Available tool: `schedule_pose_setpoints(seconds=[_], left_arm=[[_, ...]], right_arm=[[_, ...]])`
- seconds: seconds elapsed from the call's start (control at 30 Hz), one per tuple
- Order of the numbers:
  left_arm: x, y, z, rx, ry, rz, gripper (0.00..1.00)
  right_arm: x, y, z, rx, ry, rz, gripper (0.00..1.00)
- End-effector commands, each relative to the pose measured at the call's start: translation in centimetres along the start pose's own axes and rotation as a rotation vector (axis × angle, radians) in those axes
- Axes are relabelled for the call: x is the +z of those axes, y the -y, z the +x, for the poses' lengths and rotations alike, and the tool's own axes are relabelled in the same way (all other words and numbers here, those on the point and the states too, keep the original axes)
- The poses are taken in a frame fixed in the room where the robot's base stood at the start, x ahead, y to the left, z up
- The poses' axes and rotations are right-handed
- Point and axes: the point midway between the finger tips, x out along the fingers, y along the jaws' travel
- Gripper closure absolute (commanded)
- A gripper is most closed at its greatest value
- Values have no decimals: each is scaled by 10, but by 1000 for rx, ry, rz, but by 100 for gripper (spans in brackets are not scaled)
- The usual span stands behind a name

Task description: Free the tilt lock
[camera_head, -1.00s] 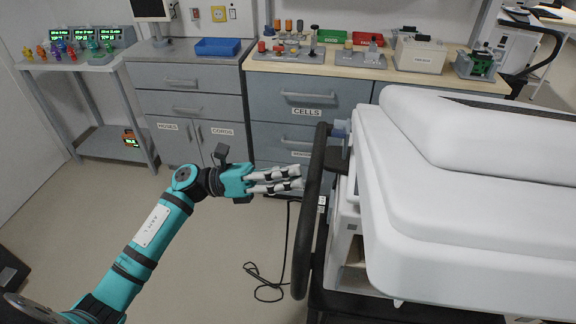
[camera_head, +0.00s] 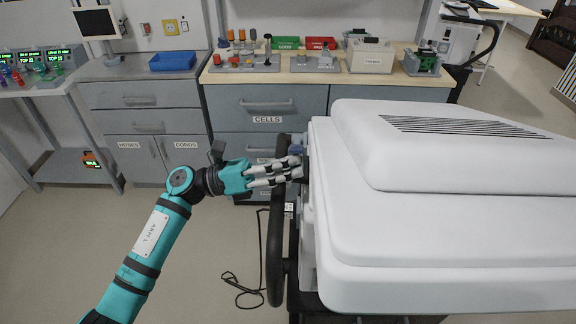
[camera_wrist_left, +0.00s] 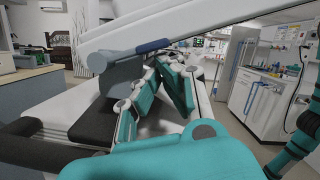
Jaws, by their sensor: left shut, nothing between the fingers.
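The white hooded unit (camera_head: 430,215) fills the right of the head view, with a black push bar (camera_head: 275,240) along its left end. A small blue-grey part (camera_head: 296,150) shows at that end, just above my fingertips; I cannot tell whether it is the tilt lock. My left gripper (camera_head: 297,168) is shut and empty, its fingers reaching over the bar to the unit's end. In the left wrist view, the fingers (camera_wrist_left: 155,85) lie below a white beam with a blue strip (camera_wrist_left: 152,46) and a grey round end (camera_wrist_left: 97,62). Contact cannot be told. My right gripper is out of view.
A grey cabinet (camera_head: 265,123) with a wooden worktop of parts stands behind. A blue tray (camera_head: 172,62) sits on the counter to its left. A black cable (camera_head: 240,287) lies on the floor left of the bar. The floor at left is open.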

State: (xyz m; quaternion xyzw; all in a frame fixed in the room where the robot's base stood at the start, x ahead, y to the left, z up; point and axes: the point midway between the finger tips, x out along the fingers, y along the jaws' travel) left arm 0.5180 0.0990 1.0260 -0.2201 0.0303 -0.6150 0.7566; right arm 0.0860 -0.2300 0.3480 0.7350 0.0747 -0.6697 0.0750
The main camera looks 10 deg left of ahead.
Motion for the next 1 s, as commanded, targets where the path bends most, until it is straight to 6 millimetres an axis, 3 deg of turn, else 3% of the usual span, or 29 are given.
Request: schedule_pose_setpoints(seconds=[0.2,0.3,0.67,0.83,1.0], left_arm=[[12,7,3,30,-3,-118,100],[13,7,3,31,-1,-125,100],[15,8,3,32,1,-128,100],[15,7,-13,35,-1,-130,100],[14,8,-48,37,-2,-131,100]], right_arm=[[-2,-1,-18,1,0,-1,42],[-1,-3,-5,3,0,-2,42],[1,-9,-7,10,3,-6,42],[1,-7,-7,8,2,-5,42],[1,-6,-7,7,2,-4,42]])
